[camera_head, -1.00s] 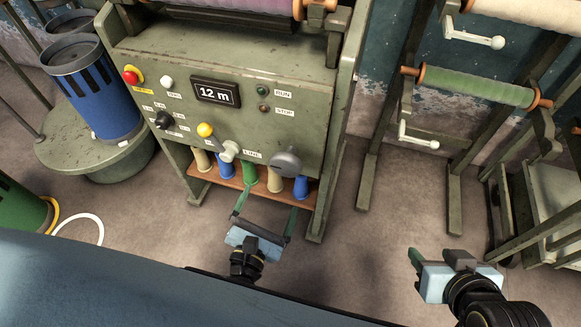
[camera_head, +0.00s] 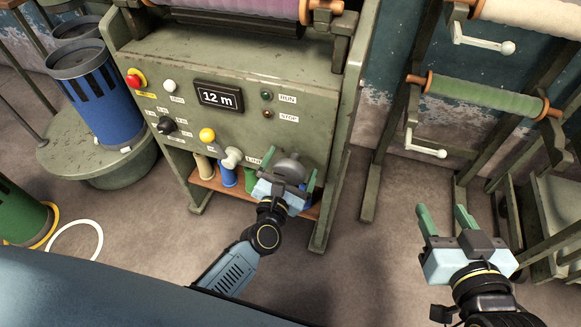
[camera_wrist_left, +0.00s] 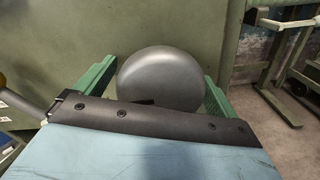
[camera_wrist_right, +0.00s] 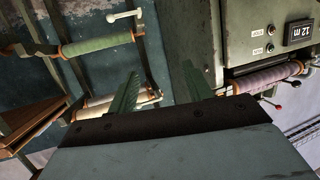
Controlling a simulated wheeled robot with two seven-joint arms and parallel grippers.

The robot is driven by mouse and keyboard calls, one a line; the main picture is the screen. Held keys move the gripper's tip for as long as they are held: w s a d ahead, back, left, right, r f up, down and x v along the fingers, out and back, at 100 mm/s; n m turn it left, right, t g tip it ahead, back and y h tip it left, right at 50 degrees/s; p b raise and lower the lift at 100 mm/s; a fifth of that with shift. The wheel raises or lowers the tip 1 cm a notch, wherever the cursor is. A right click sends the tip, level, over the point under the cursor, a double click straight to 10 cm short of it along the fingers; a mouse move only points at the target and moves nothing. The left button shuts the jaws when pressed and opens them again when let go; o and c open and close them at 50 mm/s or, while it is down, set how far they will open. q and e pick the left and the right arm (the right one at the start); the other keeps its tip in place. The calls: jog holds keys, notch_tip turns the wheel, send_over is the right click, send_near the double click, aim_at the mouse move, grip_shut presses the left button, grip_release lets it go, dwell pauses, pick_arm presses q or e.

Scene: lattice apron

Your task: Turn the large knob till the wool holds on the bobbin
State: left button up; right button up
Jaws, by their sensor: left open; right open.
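The large grey knob (camera_head: 291,168) is on the lower right of the machine's front panel. In the left wrist view the knob (camera_wrist_left: 160,79) shows as a round grey face between the green fingers. My left gripper (camera_head: 288,182) is open, with one finger on each side of the knob; I cannot tell whether they touch it. Several bobbins, among them a blue one (camera_head: 228,174), stand on a shelf below the panel, some hidden by my left gripper. My right gripper (camera_head: 446,222) is open and empty over the floor at the right; its fingers also show in the right wrist view (camera_wrist_right: 160,92).
The panel has a display (camera_head: 218,97) reading 12 m, a red button (camera_head: 134,80), a yellow knob (camera_head: 207,135) and a pale lever (camera_head: 232,157). A green roll (camera_head: 485,96) on a rack stands right. Blue cans (camera_head: 100,100) stand left. Floor between machine and rack is clear.

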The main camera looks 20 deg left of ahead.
pick_arm(q)
jog(key=c, duration=1)
jog(key=m+p, duration=0.2)
jog(key=m, duration=0.3)
jog(key=shift+r, duration=0.15)
jog(key=m+p, duration=0.2)
jog(key=m, duration=0.2)
jog(key=shift+a+m, duration=0.1)
jog(key=shift+m, duration=0.2)
pick_arm(e)
jog(key=s+d+f+g+h, duration=0.3)
jog(key=s+d+f+g, duration=0.3)
jog(key=s+f+g, duration=0.5)
pick_arm(q)
jog(key=m+p, duration=0.3)
jog(key=m, duration=0.5)
jog(key=shift+r, duration=0.15)
jog(key=shift+m+p, duration=0.75)
jog(key=shift+m, duration=0.95)
pick_arm(e)
jog(key=d+f+h, duration=0.1)
jog(key=d+f, duration=0.2)
jog(key=f, duration=0.7)
jog(key=shift+s+d+m, duration=0.3)
jog(key=shift+s, duration=0.1)
jog(key=shift+f, duration=0.1)
